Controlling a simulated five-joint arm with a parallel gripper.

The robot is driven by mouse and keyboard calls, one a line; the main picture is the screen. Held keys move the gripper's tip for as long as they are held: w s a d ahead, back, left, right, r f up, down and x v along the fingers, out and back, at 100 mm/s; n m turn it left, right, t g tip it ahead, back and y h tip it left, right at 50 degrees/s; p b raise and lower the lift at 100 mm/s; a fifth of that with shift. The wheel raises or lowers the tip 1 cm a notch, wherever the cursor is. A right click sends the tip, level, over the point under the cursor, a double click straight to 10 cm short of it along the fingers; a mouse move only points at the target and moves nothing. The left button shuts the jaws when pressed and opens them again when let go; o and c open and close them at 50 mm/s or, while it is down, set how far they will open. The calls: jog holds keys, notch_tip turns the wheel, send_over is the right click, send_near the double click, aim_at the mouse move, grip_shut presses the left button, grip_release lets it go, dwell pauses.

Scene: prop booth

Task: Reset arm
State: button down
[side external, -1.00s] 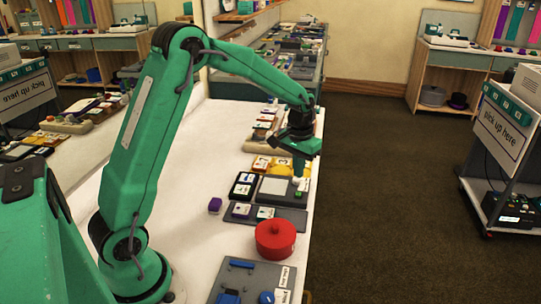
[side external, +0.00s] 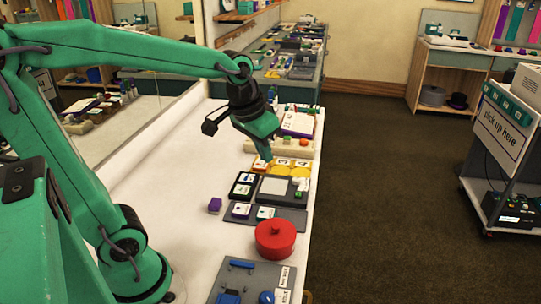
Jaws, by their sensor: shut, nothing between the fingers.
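My green arm reaches in from the left over the white counter (side external: 165,165). My gripper (side external: 266,158) points down and slightly right, with its fingers shut and empty. Its tip shows just above or in front of the yellow pieces (side external: 290,167); I cannot tell the exact gap. A small dark block juts from the left of my wrist.
A grey tray (side external: 290,217) with cards and a pale pad (side external: 273,187) lies below the gripper. A purple block (side external: 215,205) sits left. The counter's left part is clear.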

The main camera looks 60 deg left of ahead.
jog(key=s+d+m+t, duration=0.1)
jog(key=s+d+t, duration=0.1)
jog(key=s, duration=0.8)
jog(key=shift+r, duration=0.15)
dwell(0.9)
